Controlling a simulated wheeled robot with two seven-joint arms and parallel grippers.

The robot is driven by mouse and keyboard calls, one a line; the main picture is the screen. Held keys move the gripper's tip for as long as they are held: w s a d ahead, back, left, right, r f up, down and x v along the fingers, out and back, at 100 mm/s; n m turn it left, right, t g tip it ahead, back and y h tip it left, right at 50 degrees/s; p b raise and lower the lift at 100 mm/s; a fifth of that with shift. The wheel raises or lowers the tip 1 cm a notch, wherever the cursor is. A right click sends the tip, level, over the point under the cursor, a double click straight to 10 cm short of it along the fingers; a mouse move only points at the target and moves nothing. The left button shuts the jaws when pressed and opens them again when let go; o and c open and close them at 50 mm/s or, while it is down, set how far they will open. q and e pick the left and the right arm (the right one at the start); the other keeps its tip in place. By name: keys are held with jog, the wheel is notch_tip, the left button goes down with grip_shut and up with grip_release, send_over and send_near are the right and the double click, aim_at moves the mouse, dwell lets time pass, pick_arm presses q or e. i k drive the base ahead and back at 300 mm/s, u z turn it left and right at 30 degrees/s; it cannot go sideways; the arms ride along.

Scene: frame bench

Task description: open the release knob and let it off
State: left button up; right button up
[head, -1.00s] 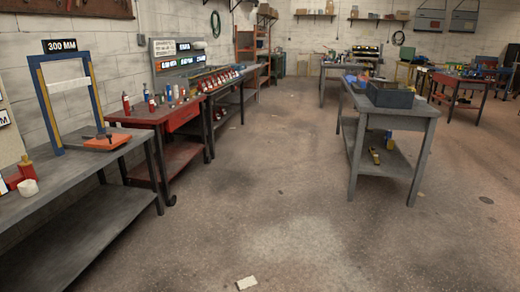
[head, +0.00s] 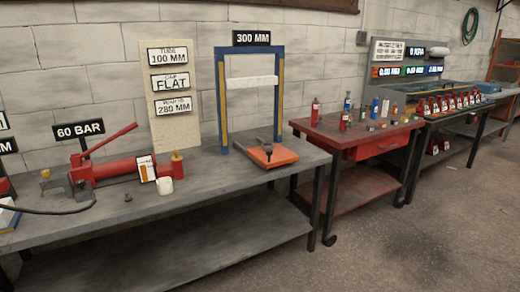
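A red hand pump (head: 108,170) with a raised red lever handle (head: 113,138) lies on the grey bench (head: 215,190) at the left of the head view. A sign reading 60 BAR (head: 80,130) stands behind it. A small dark fitting (head: 80,186) sits at the pump's left end, with a dark hose (head: 50,211) running left along the bench. I cannot tell at this size which part is the release knob, or whether it is open. Neither of my grippers is in view.
A red table (head: 345,140) adjoins; the floor (head: 400,250) at right is clear.

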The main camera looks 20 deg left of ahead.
aim_at(80, 184)
jog(key=u, duration=1.5)
jog(key=i, duration=1.35)
jog(key=u, duration=0.85)
